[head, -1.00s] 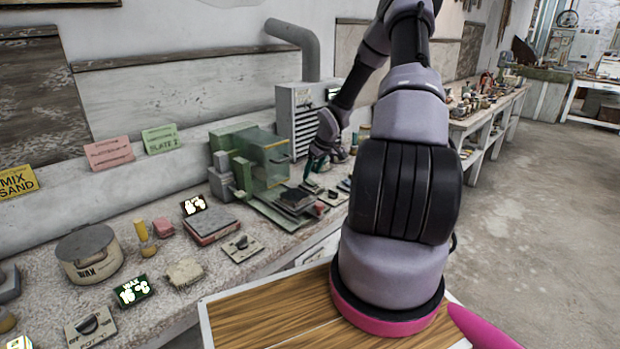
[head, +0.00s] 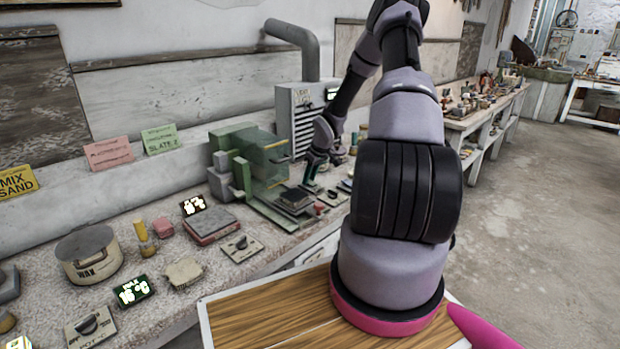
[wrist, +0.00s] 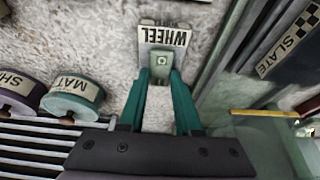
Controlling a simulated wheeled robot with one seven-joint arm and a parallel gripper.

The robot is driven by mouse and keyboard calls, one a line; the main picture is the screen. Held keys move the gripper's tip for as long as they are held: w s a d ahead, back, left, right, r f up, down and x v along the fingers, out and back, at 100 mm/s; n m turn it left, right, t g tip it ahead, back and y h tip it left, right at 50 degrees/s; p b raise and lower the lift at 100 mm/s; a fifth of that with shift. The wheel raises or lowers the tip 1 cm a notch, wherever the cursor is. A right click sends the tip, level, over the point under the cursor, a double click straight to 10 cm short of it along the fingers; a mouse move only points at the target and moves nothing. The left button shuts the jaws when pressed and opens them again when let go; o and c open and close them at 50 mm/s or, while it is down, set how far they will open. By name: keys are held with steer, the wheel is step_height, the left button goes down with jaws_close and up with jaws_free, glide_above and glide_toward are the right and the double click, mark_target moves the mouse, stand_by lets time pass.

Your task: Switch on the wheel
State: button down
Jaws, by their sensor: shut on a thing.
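The wheel switch is a small pale plate lettered WHEEL (wrist: 165,36) with a greenish square face below the lettering. It lies on the speckled bench top. My gripper (wrist: 162,76) reaches down to it with its teal fingertips on either side of the switch's lower part, shut on it. The fingers partly cover the sides of the switch. In the head view my gripper (head: 309,178) is low over the bench beside the green machine, and the switch is too small and covered to make out.
Near the gripper in the wrist view are a round MAT tin (wrist: 72,103), a purple-rimmed tin (wrist: 18,98) and a SLATE label (wrist: 290,42). The green machine (head: 262,165) stands left of the gripper, the grey vented unit (head: 297,115) behind. Open floor lies right.

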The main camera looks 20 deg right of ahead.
steer(key=shift+w+a+g+h, duration=0.15)
steer(key=shift+w+g+h, duration=0.25)
steer(key=shift+g, duration=0.7)
steer(key=shift+w+g, duration=0.1)
steer(key=shift+g, duration=0.6)
steer(key=c, duration=0.6)
jaws_free()
step_height(320, 180, up, 11)
steer(key=shift+f, duration=0.15)
